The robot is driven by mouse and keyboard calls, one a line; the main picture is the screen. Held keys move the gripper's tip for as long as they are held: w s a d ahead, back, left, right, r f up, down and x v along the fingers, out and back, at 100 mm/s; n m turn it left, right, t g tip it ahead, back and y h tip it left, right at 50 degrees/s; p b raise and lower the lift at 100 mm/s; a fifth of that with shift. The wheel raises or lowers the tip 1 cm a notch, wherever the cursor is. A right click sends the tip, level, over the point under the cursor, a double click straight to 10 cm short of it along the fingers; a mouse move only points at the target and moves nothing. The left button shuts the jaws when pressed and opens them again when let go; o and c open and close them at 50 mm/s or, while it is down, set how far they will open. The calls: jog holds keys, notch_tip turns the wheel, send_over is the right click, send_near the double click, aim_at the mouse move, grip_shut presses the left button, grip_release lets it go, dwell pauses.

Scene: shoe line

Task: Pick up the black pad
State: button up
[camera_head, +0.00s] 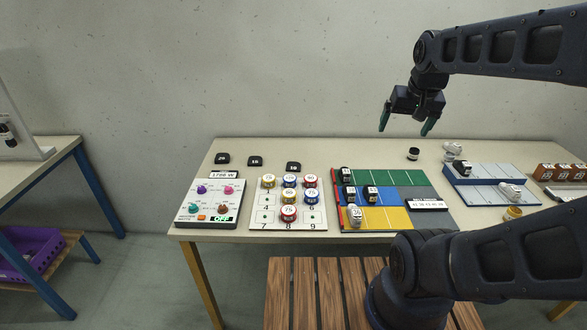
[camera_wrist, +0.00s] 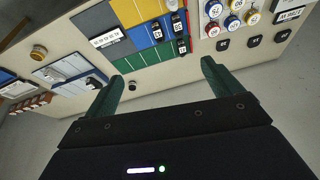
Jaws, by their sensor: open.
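Three small black pads with white numbers lie along the back left of the table: a left one (camera_head: 222,158), a middle one (camera_head: 255,161) and a right one (camera_head: 293,167). In the wrist view they appear at the upper right (camera_wrist: 223,44) (camera_wrist: 254,40) (camera_wrist: 283,35). A small round black piece (camera_head: 413,153) lies at the back edge, right of centre; it also shows in the wrist view (camera_wrist: 132,86). My gripper (camera_head: 405,128) is open and empty, above the table's back edge near this round piece. Its fingers spread apart in the wrist view (camera_wrist: 162,72).
The table (camera_head: 325,150) holds a control box (camera_head: 208,203), a numbered board (camera_head: 266,217) with coloured round tins, and a green, blue and yellow lane board (camera_head: 400,177) with small shoes. A blue-edged tray (camera_head: 480,173) stands right. The back strip is mostly clear.

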jog(key=w+a+m+g, duration=0.1)
jog(key=w+a+m, duration=0.15)
jog(key=w, duration=0.45)
jog(key=w+a+m+g, duration=0.1)
jog(key=w+a+m, duration=0.15)
jog(key=w, duration=0.55)
jog(key=m+g+h, duration=0.3)
jog(key=m+h, duration=0.2)
jog(key=m, duration=0.8)
send_over(293, 166)
jog(key=a, duration=0.5)
notch_tip(293, 166, down, 29)
jog(key=shift+w+x, duration=0.15)
jog(key=shift+x, duration=1.5)
jog(key=shift+w+x, duration=0.2)
jog(key=shift+x, duration=1.5)
jog(key=shift+w+x, duration=0.15)
jog(key=shift+x, duration=1.5)
jog(key=c, duration=1.1)
jog(key=shift+r, duration=0.1)
